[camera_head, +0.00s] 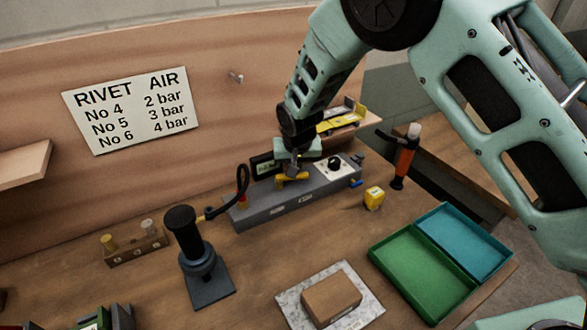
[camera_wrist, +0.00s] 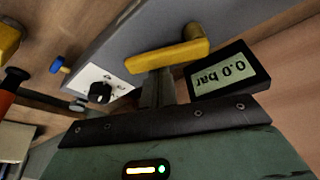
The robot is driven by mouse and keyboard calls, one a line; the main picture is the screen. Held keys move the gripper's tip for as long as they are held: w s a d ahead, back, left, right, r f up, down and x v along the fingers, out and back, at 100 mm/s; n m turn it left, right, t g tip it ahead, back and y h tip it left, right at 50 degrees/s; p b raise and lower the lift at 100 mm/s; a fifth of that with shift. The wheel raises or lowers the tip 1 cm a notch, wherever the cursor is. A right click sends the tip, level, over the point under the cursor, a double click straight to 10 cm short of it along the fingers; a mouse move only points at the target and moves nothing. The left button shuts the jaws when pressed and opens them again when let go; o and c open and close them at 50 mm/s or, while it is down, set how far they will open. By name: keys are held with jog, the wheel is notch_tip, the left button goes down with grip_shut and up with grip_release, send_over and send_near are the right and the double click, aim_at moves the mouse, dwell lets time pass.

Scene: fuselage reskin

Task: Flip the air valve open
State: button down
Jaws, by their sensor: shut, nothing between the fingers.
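The air valve's yellow lever (camera_head: 294,178) is on the grey air unit (camera_head: 285,208) at the back of the bench. In the wrist view the lever (camera_wrist: 168,57) lies slantwise across the grey unit's face. My gripper (camera_wrist: 160,76) is shut and empty, its fingertips right at the lever; I cannot tell whether they touch it. In the head view my gripper (camera_head: 291,171) is just above and behind the lever. The pressure display (camera_wrist: 229,76) reads 0.0 bar. A black knob (camera_wrist: 100,92) sits on a white plate on the unit.
A black hose (camera_head: 241,185) runs from the unit towards a black rivet tool (camera_head: 185,232) on a stand. A wooden block (camera_head: 331,298) lies in front.

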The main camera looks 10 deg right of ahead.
jog(key=s+m, duration=0.1)
jog(key=m+h, duration=0.1)
jog(key=m, duration=0.1)
jog(key=shift+s+m, duration=0.3)
jog(key=shift+s, duration=0.1)
jog(key=m, duration=0.1)
jog(key=s+m+h, duration=0.1)
jog(key=m, duration=0.1)
jog(key=s+m+g, duration=0.1)
jog(key=m, duration=0.1)
jog(key=shift+a+h, duration=0.2)
jog(key=shift+h, duration=0.1)
jog(key=shift+d, duration=0.1)
jog(key=shift+s+d, duration=0.5)
jog(key=shift+s, duration=0.1)
jog(key=shift+r+p, duration=0.15)
jog(key=shift+p, duration=0.15)
